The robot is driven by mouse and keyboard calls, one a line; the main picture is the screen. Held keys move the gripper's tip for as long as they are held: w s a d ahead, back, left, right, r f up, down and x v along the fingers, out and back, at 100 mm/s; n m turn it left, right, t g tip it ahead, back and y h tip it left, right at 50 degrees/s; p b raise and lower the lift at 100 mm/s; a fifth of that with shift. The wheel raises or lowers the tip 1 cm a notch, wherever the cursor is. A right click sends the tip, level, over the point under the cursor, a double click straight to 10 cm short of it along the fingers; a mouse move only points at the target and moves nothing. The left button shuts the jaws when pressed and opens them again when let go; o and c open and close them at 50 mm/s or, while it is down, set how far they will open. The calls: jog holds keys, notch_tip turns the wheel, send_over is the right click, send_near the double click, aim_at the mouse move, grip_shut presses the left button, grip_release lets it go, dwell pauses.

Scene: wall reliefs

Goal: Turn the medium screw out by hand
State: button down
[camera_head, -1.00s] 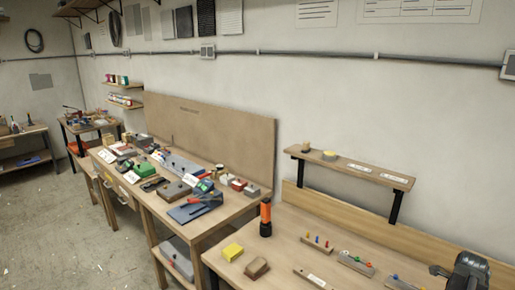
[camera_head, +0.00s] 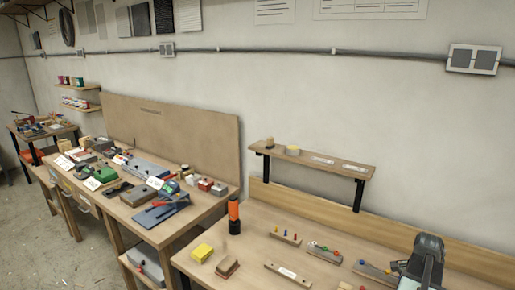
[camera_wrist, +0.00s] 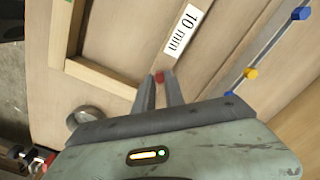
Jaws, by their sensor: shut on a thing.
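My gripper (camera_wrist: 160,92) shows in the wrist view with its two fingers close together. Between the fingertips is a small red screw head (camera_wrist: 159,77), and the fingers are shut on it. The frames do not show how deep its shaft sits, and I cannot tell its size against the others. A white label reading "10 mm" (camera_wrist: 182,30) lies just beyond the fingertips. In the head view my arm comes in at the lower right, and its fingertips cannot be made out.
A yellow screw (camera_wrist: 251,73) and blue ones (camera_wrist: 300,13) sit along a grey bar. In the head view, strips with coloured pegs (camera_head: 285,238), an orange flashlight (camera_head: 234,215) and a yellow block (camera_head: 203,252) are on the bench. A narrow shelf (camera_head: 350,172) hangs above.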

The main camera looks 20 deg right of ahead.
jog(key=n, duration=0.5)
jog(key=c, duration=1.6)
grip_release()
jog(key=shift+c, duration=0.2)
